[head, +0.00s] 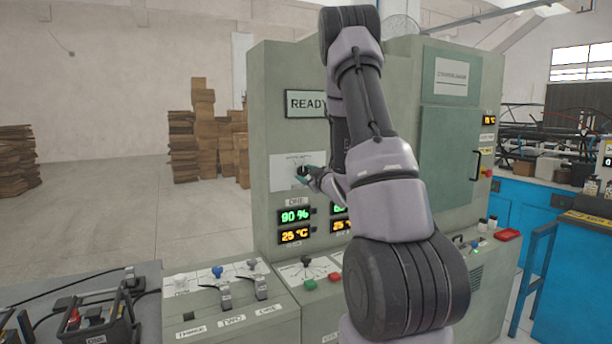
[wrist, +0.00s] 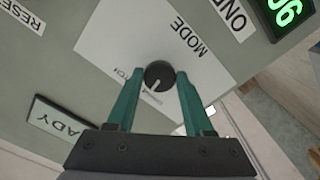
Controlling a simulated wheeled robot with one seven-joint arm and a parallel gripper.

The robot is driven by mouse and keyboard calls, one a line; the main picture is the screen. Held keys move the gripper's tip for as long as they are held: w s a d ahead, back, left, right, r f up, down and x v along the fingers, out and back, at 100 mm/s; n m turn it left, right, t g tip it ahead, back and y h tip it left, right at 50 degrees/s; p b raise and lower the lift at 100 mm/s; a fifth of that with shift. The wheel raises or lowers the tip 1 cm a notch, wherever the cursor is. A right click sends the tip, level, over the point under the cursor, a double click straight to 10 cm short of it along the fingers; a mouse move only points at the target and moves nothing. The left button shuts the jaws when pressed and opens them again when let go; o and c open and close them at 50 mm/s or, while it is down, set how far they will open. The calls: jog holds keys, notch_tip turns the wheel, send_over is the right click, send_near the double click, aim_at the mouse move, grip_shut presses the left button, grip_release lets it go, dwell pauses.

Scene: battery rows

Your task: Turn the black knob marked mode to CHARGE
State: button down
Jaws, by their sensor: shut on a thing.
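The black round mode knob (wrist: 159,75) sits on a white plate (wrist: 108,35) lettered MODE, on the front of the grey-green cabinet. My gripper (wrist: 157,76) has its two green fingers on either side of the knob and is shut on it. The knob's white pointer line faces the lower left in the wrist view, towards small lettering that I cannot read for certain. In the head view the knob (head: 302,171) is dark beside my green fingertips (head: 312,176), and my arm covers the part of the cabinet to its right.
A READY display (head: 306,103) is above the knob. Green 90 % and orange 25 °C readouts (head: 294,216) are below it. A sloped console (head: 230,305) with levers and coloured knobs juts out under the cabinet. Open floor lies to the left.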

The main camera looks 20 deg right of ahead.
jog(key=shift+n, duration=2.2)
jog(key=shift+c, duration=1.4)
grip_release()
jog(key=s, duration=1.1)
jog(key=shift+d, duration=0.2)
jog(key=shift+w, duration=0.1)
